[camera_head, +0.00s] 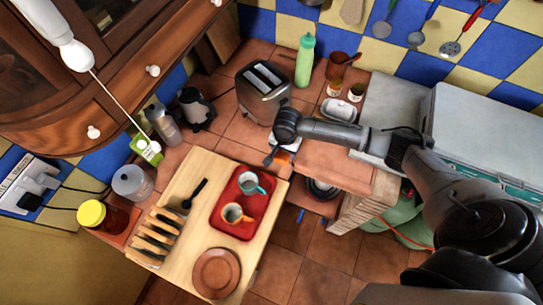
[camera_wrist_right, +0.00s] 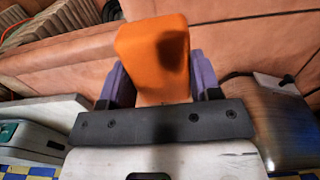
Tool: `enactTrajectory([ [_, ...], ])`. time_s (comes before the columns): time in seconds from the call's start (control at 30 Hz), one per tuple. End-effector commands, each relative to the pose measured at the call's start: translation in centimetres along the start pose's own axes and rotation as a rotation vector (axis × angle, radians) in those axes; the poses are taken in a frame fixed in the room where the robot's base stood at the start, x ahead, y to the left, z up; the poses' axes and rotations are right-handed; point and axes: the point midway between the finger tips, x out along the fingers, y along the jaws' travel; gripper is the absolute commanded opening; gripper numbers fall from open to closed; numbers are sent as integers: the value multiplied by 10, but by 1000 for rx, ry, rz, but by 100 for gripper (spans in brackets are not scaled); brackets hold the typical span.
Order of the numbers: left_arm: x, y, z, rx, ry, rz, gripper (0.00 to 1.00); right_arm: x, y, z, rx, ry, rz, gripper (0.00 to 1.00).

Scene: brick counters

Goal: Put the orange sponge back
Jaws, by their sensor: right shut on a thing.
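The orange sponge (camera_wrist_right: 155,60) is held between the purple fingers of my right gripper (camera_wrist_right: 152,85), in the wrist view. In the head view my right gripper (camera_head: 277,158) is above the tiled counter, between the toaster and the red tray, and a small part of the orange sponge (camera_head: 285,157) shows by it. Most of the sponge is hidden there by the gripper and wrist. A white dish (camera_head: 338,110) sits on the counter further back, to the right. My left gripper is not in view.
A toaster (camera_head: 263,92) stands just behind my right wrist, with a green bottle (camera_head: 305,60) beyond it. A wooden board (camera_head: 190,245) carries a red tray (camera_head: 228,218) with two cups. A brown cup (camera_head: 338,66) and small jars stand by the dish. The counter edge drops to the floor.

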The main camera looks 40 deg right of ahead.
Motion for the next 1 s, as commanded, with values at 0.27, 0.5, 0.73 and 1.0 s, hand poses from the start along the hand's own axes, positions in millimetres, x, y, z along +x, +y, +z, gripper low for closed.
enactTrajectory([
  [0.27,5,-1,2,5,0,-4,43,23,-38,8,1,0,-1,39],
  [0.5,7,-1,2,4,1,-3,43,33,-44,9,0,0,1,39],
  [0.73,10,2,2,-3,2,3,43,61,-44,9,0,1,1,39],
  [1.0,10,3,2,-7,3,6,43,67,-44,9,0,1,-1,39],
])
